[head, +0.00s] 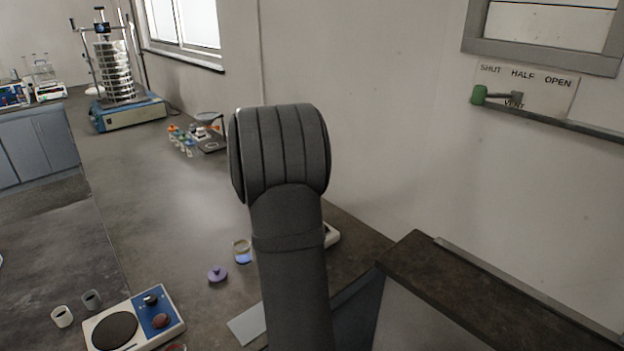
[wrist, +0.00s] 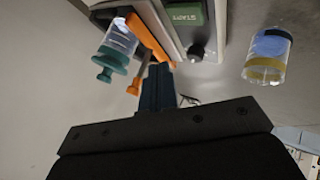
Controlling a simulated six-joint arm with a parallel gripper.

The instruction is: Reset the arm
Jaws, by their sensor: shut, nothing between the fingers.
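My gripper (wrist: 158,72) shows in the wrist view as a narrow dark-blue pair of fingers beyond a black bar. The fingers are together with nothing visible between them. Their tips point toward a pale device (wrist: 205,40) with a green START button. In the head view my dark grey arm rises through the middle, and the gripper itself is hidden there.
A clear jar with blue contents (wrist: 268,55) stands right of the device; it also shows in the head view (head: 243,251). A teal-capped clear tube (wrist: 115,45) and orange part (wrist: 150,38) are left. A purple-lidded item (head: 217,274), hotplate (head: 135,320) and sieve shaker (head: 117,75) share the bench.

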